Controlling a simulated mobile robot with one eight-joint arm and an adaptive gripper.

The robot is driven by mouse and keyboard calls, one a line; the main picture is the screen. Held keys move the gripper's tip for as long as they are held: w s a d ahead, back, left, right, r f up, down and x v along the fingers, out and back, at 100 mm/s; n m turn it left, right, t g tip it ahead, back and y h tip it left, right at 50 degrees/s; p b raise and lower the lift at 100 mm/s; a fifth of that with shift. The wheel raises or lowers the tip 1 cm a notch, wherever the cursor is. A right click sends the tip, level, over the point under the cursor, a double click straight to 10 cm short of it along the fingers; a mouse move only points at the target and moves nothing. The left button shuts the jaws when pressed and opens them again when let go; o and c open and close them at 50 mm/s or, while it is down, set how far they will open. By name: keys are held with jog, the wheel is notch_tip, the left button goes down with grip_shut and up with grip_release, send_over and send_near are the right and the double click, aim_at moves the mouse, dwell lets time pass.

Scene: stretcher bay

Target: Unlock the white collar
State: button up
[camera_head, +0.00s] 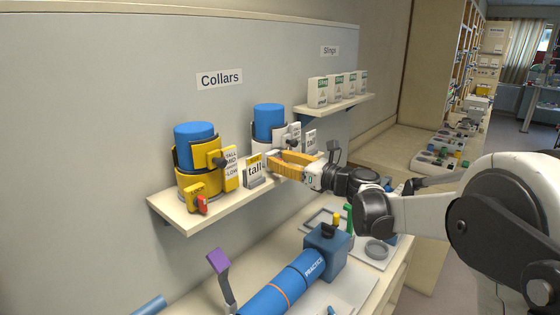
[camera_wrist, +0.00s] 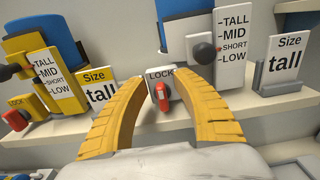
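The white collar (camera_head: 262,147) stands on the wall shelf around a blue cylinder (camera_head: 268,117). In the wrist view the white collar (camera_wrist: 183,32) shows a scale reading TALL, MID, SHORT, LOW and a dark knob (camera_wrist: 204,53) beside SHORT. Below is its LOCK plate (camera_wrist: 181,82) with a red lever (camera_wrist: 162,97) hanging down. My gripper (camera_head: 270,162) is in front of the collar's base. In the wrist view my gripper (camera_wrist: 162,84) is open, its yellow fingers on either side of the lever with gaps showing. In the head view the fingers hide the lever.
A yellow collar (camera_head: 200,180) with its own red lever (camera_head: 202,204) stands at left on the shelf (camera_head: 225,205). "Tall" size cards flank the white collar (camera_wrist: 98,88) (camera_wrist: 285,58). Below are a blue PRACTICE cylinder (camera_head: 285,287) and a purple-topped handle (camera_head: 218,261).

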grip_shut()
jog(key=shift+n, duration=0.3)
jog(key=n, duration=0.4)
jog(key=shift+s+a+f+n, duration=0.1)
jog(key=shift+s+a+n, duration=0.1)
jog(key=shift+s+n, duration=0.15)
jog(key=n, duration=0.3)
jog(key=n+b, duration=0.1)
jog(key=n, duration=0.1)
jog(key=shift+s+a+f, duration=0.2)
jog(key=shift+f, duration=0.05)
dwell(0.4)
grip_release()
